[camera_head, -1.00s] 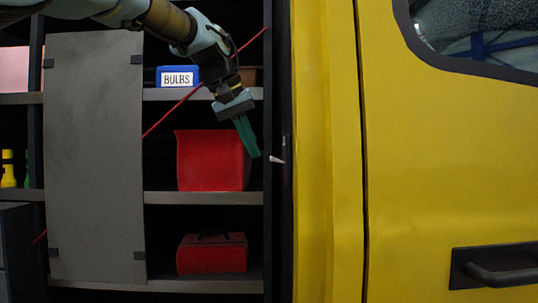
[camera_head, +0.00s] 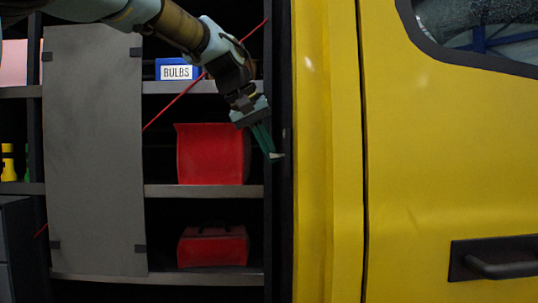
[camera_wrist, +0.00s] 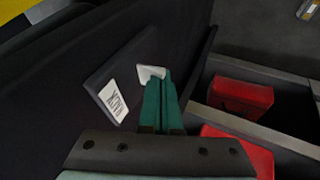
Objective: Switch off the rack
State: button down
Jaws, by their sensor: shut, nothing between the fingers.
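A small white switch lever (camera_head: 278,156) sticks out from the dark post at the rack's right edge. In the wrist view the white lever (camera_wrist: 150,73) sits by a dark plate with a printed white label (camera_wrist: 113,101); the print is too small to read. My gripper (camera_head: 271,154) is shut and empty, its green fingers pointing down at the lever. In the wrist view the fingertips (camera_wrist: 160,80) overlap the lever's lower right edge; I cannot tell if they touch it. The rack (camera_head: 205,192) has grey shelves.
A red bin (camera_head: 212,153) and a red case (camera_head: 212,246) stand on the shelves below a blue box marked BULBS (camera_head: 177,71). A red cord (camera_head: 175,108) slants across the rack. A yellow vehicle (camera_head: 410,160) stands close on the right.

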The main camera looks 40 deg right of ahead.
jog(key=shift+r, duration=0.2)
jog(key=shift+r+p, duration=0.75)
jog(key=shift+p, duration=0.1)
